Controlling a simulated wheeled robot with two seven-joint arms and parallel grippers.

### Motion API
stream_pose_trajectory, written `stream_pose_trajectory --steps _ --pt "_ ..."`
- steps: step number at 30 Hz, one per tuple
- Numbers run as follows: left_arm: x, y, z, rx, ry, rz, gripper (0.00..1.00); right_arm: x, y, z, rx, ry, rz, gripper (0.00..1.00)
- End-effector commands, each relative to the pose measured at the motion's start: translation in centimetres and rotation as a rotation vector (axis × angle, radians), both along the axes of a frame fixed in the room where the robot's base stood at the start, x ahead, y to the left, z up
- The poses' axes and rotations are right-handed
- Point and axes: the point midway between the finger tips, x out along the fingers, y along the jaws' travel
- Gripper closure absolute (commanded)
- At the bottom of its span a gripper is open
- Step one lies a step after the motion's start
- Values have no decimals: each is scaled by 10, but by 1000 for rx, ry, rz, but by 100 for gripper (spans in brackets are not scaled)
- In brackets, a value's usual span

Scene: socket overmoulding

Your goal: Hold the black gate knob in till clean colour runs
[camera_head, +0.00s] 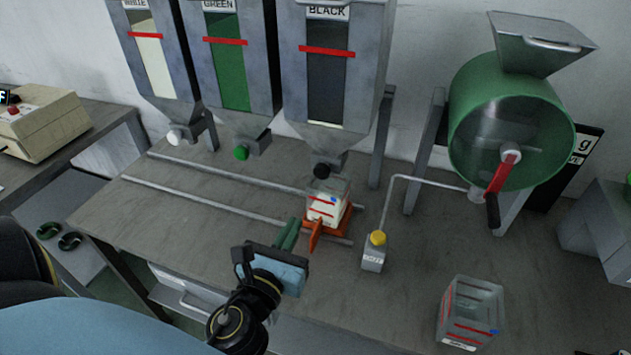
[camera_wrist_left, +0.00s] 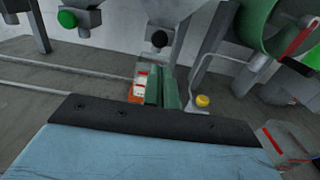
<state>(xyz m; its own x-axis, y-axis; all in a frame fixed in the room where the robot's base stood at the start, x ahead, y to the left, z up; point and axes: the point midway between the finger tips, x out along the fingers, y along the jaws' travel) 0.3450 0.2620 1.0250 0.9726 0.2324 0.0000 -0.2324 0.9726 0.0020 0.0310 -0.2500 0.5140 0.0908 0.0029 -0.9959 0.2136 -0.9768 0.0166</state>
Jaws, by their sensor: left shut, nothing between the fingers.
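The black gate knob (camera_head: 322,171) sits at the outlet under the hopper labelled BLACK (camera_head: 328,70). It also shows in the left wrist view (camera_wrist_left: 159,39). Below it a clear box (camera_head: 327,203) with red lines and pale material in it stands on an orange carriage (camera_head: 317,238) on the rails. My left gripper (camera_head: 291,230) has green fingers, shut and empty. It is in front of the carriage, lower than the knob and apart from it. In the left wrist view the fingers (camera_wrist_left: 162,88) partly hide the box and carriage. I see no colour running. My right gripper is not in view.
White (camera_head: 173,137) and green (camera_head: 241,153) knobs are under the neighbouring hoppers. A second clear box (camera_head: 469,314) is at front right. A green drum (camera_head: 508,120) with a crank stands behind.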

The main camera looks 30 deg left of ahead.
Motion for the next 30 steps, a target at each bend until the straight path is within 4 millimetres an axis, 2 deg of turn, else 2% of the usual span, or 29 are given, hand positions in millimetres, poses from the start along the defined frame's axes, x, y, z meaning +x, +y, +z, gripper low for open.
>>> stream_pose_trajectory --steps 8,18,24,30 --pt "47 12 5 1 -4 1 100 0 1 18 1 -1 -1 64" --pt "108 27 2 -1 -2 2 100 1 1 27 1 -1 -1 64" --pt "126 31 1 -1 0 1 100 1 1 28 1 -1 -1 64" --pt "130 31 1 -2 -1 1 100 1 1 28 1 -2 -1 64"
